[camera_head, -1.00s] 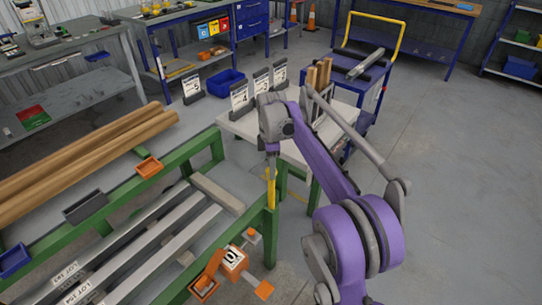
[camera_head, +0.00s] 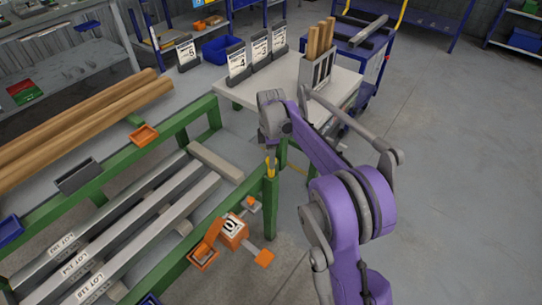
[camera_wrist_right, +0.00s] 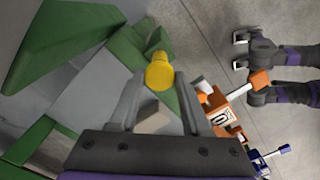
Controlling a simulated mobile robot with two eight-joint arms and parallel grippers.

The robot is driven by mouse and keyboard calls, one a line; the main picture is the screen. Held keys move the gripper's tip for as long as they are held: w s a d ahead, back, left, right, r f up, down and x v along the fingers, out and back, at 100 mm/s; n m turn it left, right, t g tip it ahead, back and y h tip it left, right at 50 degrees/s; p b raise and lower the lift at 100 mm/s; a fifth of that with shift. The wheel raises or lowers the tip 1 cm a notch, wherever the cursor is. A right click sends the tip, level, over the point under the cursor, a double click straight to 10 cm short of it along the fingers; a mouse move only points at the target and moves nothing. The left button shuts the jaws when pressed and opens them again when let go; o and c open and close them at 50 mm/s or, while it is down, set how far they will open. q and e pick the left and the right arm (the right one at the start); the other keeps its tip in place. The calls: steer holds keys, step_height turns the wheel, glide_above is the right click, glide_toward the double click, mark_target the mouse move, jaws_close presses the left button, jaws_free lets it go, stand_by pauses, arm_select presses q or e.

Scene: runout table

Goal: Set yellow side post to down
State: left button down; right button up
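The yellow side post (camera_head: 269,168) stands upright at the corner of the green runout table frame (camera_head: 270,205), with only a short yellow length showing above the green upright. In the right wrist view its round yellow top (camera_wrist_right: 160,72) sits between my right fingertips. My right gripper (camera_head: 270,154) points down over the post from above. Its two fingers (camera_wrist_right: 160,82) flank the yellow top closely on both sides, so it looks shut on it. The lower part of the post is hidden.
An orange block with a white label (camera_head: 231,230) and orange handles is on the frame just below the post. Grey bars (camera_head: 150,235) lie on the table. A pale table (camera_head: 285,90) with numbered cards stands behind. Open floor (camera_head: 450,180) lies to the right.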

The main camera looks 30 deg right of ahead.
steer(key=o, duration=0.4)
steer(key=shift+f, duration=0.25)
steer(key=shift+o, duration=0.2)
steer(key=shift+r, duration=0.1)
arm_select(q)
step_height(320, 180, up, 2)
steer(key=shift+r+p, duration=0.2)
steer(key=shift+p, duration=0.9)
arm_select(e)
step_height(320, 180, up, 11)
